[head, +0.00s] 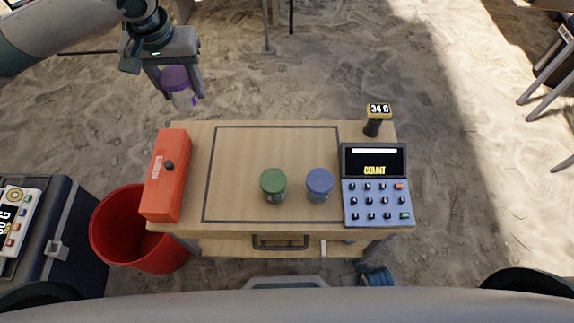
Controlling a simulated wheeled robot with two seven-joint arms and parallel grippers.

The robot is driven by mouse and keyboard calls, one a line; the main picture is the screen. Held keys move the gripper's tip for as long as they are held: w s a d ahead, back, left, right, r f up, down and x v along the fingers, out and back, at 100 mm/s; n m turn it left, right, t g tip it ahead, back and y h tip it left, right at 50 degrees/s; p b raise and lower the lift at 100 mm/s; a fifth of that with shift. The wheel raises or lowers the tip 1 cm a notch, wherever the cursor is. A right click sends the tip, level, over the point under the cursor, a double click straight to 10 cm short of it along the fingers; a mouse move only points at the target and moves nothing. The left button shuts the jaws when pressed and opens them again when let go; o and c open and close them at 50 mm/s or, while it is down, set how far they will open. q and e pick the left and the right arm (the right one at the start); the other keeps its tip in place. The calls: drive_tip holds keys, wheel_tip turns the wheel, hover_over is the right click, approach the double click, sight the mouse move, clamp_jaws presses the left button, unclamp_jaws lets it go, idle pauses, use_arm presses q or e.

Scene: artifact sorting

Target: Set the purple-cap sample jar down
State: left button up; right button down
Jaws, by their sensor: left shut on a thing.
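The purple-cap sample jar (175,79) is held in my left gripper (181,92), which is shut on it. The jar hangs in the air beyond the table's far left corner, with its clear body below the cap. The wooden table (230,150) has a dark outlined rectangle on its top. A green-cap jar (273,184) and a blue-cap jar (319,183) stand upright side by side inside the outline, near its front right. My right gripper is not in view.
A red box (166,175) lies along the table's left edge. A blue counter device (376,187) and a small temperature gauge (377,118) stand on the right. A red bucket (122,225) and a dark case (60,225) are left of the table. The outline's far and left parts are clear.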

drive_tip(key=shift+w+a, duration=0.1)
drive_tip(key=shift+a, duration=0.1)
